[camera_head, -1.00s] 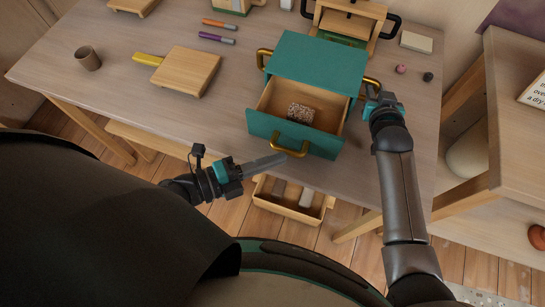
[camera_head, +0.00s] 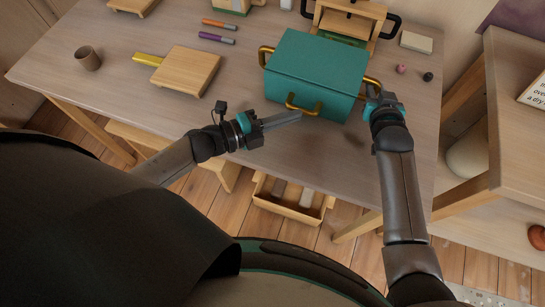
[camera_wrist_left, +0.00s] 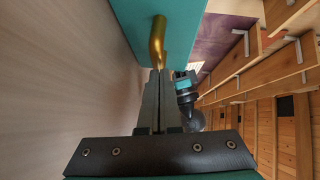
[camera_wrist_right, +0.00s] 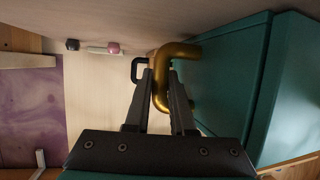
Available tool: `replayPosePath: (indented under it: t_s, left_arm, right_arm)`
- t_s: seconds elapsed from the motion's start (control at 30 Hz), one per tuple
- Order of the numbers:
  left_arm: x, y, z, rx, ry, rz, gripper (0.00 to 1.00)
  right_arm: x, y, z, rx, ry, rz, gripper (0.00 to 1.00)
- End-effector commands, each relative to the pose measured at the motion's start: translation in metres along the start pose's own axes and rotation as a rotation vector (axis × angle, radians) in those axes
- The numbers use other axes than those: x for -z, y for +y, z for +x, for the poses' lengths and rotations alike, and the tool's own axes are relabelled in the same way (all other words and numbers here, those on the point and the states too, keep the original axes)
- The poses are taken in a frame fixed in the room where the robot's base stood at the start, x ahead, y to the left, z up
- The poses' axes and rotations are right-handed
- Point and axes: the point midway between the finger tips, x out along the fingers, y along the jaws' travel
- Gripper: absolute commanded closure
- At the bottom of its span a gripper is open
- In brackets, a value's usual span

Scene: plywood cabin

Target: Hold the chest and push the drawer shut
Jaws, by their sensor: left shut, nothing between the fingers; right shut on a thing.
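The teal chest (camera_head: 318,62) stands on the table, and its drawer front (camera_head: 322,102) now sits flush or nearly flush with the body. The brass drawer handle (camera_head: 304,107) faces me. My left gripper (camera_head: 299,115) is shut and empty, its fingertips at the drawer handle; the left wrist view shows the tips (camera_wrist_left: 159,72) against or just below the handle (camera_wrist_left: 158,40). My right gripper (camera_head: 376,92) is shut on the brass side handle (camera_wrist_right: 163,80) at the chest's right side. The inside of the drawer is hidden.
A cutting board (camera_head: 186,71) and a brown cup (camera_head: 88,58) lie on the table's left. Two markers (camera_head: 212,38) lie behind. An open box (camera_head: 291,198) sits below the table's front edge.

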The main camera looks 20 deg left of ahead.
Motion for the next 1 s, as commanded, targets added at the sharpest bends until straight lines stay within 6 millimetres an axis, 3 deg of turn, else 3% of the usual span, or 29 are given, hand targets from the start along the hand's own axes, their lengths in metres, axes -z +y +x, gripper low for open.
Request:
replayPosePath:
  t_s: [0.37, 0.53, 0.73, 1.0]
  left_arm:
    - [0.001, -0.001, 0.0, 0.003, 0.002, 0.0, 1.0]
    - [0.01, 0.0, -0.008, 0.0, 0.003, 0.0, 1.0]
    - [0.031, 0.001, -0.03, -0.001, 0.002, -0.002, 1.0]
    - [0.029, 0.001, -0.082, -0.003, 0.001, -0.001, 1.0]
  right_arm:
    - [-0.001, -0.003, 0.0, 0.005, -0.003, 0.0, 1.0]
    - [-0.002, -0.003, 0.0, 0.005, -0.003, 0.0, 1.0]
    - [-0.002, -0.003, 0.0, 0.005, -0.003, 0.001, 1.0]
    - [-0.002, -0.003, 0.0, 0.005, -0.003, 0.001, 1.0]
